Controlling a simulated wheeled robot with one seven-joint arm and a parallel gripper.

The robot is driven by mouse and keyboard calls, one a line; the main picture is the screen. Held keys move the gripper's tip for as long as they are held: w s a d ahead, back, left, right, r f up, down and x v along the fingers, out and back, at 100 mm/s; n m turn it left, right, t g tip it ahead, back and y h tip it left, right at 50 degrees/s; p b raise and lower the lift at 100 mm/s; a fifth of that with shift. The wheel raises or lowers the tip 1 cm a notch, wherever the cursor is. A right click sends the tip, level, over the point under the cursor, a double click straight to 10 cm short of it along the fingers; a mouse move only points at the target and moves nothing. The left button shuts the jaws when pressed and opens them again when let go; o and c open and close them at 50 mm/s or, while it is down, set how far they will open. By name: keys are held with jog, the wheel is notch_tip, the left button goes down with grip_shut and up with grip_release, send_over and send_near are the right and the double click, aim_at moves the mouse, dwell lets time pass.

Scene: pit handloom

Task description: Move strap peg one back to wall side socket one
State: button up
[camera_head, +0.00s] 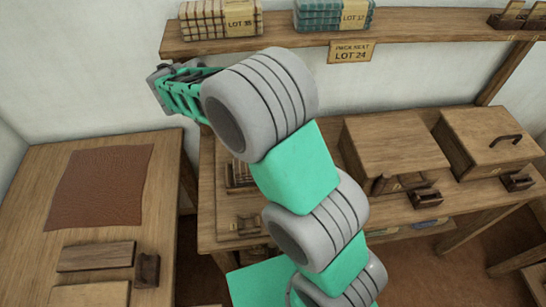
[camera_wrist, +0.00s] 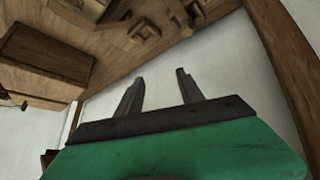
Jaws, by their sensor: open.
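My gripper (camera_head: 160,78) is raised at the upper left of the head view, in front of the white wall and beside the left end of the wall shelf. In the wrist view its two dark fingers (camera_wrist: 160,77) stand apart with nothing between them. I cannot pick out strap peg one or wall side socket one in either view. My arm hides part of the bench and shelf in the head view.
The shelf (camera_head: 420,22) holds folded stacks, LOT 35 (camera_head: 222,18) and LOT 17 (camera_head: 332,14). A LOT 24 sign (camera_head: 351,52) hangs below. Wooden boxes (camera_head: 392,150) (camera_head: 488,140) stand on the bench. A brown sheet (camera_head: 100,187) lies on the left table (camera_head: 165,165).

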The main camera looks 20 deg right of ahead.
jog(key=s+d+r+n+y, duration=0.2)
jog(key=s+r, duration=0.1)
jog(key=s, duration=0.3)
jog(key=s+d+r+n+y, duration=0.2)
jog(key=s+r, duration=0.1)
jog(key=s, duration=0.4)
jog(key=s+a+n+y, duration=0.1)
jog(key=s+n, duration=0.1)
jog(key=s, duration=0.4)
jog(key=s+a+f+n+y, duration=0.1)
jog(key=s+n, duration=0.1)
jog(key=s, duration=0.5)
jog(key=shift+a+f+n+g, duration=0.2)
jog(key=shift+a+n+g, duration=0.05)
jog(key=shift+n+g, duration=0.05)
